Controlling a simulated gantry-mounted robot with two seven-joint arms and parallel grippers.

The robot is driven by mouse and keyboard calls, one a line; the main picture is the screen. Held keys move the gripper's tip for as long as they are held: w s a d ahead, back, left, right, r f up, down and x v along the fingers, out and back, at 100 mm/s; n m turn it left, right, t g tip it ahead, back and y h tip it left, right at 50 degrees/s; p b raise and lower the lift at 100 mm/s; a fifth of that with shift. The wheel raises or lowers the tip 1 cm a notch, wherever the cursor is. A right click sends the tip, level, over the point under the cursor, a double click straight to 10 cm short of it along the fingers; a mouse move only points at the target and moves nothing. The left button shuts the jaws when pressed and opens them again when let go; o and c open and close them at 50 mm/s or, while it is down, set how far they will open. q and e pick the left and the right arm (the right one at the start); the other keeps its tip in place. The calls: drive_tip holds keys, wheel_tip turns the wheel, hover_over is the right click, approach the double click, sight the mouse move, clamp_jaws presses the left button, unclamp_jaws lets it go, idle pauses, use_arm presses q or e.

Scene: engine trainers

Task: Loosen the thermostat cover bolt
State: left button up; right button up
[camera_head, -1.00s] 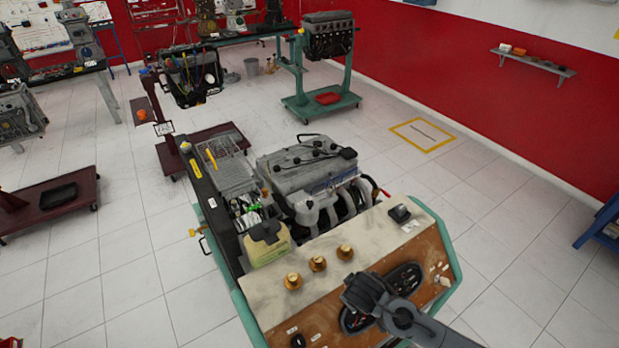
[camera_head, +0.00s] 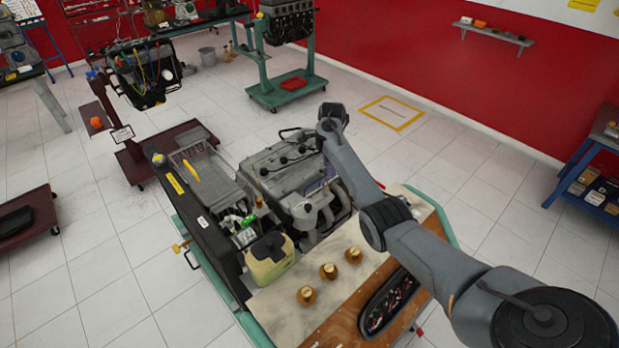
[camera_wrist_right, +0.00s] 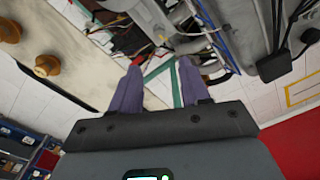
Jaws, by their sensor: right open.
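The engine (camera_head: 283,172) stands on the trainer stand, with its grey top cover and pale intake pipes showing. I cannot make out the thermostat cover or its bolt in either view. My right gripper (camera_head: 331,118) is at the right side of the engine in the head view, with its fingers hard to make out there. In the right wrist view, its two purple fingers (camera_wrist_right: 158,85) are apart with nothing between them. Engine parts, hoses and wires (camera_wrist_right: 180,25) lie beyond the fingertips. My left gripper is not in view.
The control panel (camera_head: 285,320) with brass knobs (camera_head: 328,271) is at the front of the stand. Clear tiled floor lies to the right, with a yellow floor frame (camera_head: 391,112).

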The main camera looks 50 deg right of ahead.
sight(326, 190)
drive_tip(key=f, duration=0.9)
drive_tip(key=shift+w+a+f, duration=0.2)
drive_tip(key=shift+w+a, duration=0.05)
drive_tip(key=shift+f, duration=0.8)
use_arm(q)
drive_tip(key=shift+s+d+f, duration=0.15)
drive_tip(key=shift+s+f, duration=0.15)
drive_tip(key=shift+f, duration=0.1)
use_arm(e)
drive_tip(key=shift+c, duration=0.4)
clamp_jaws()
